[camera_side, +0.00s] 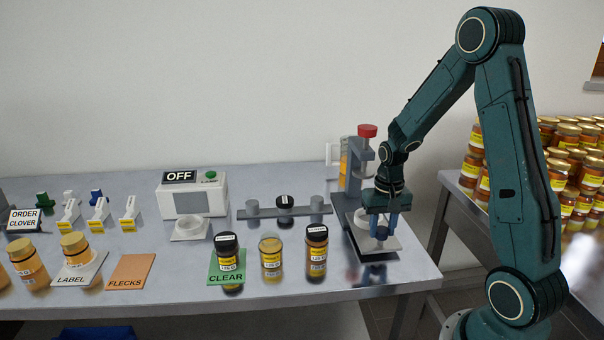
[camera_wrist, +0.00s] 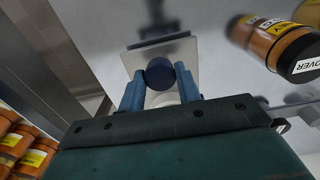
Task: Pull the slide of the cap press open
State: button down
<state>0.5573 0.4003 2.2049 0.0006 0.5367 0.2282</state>
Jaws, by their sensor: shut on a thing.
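The cap press (camera_side: 356,168) stands at the right end of the table, a grey column with a red knob on top. Its slide (camera_side: 393,243) is a pale plate low at the front of the press, with a dark blue round knob standing on it. In the wrist view the slide (camera_wrist: 184,50) lies ahead, and the knob (camera_wrist: 159,70) sits between the blue fingers. My gripper (camera_side: 381,228) points down over the slide and is shut on the knob; it also shows in the wrist view (camera_wrist: 160,88). The fingers hide part of the knob in the side view.
A grey rack (camera_side: 269,212) holding a black cap stands left of the press. Jars with dark lids (camera_side: 316,252) stand in front of it, one on the green CLEAR mat (camera_side: 214,279). Many jars fill another table (camera_side: 467,196) at right. The table's front edge is close to the slide.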

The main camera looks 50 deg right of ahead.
jog(key=shift+s+a, duration=1.15)
jog(key=shift+a, duration=0.05)
jog(key=c, duration=1)
grip_release()
jog(key=shift+r, duration=0.2)
notch_tip(320, 180, up, 14)
jog(key=shift+f, duration=0.25)
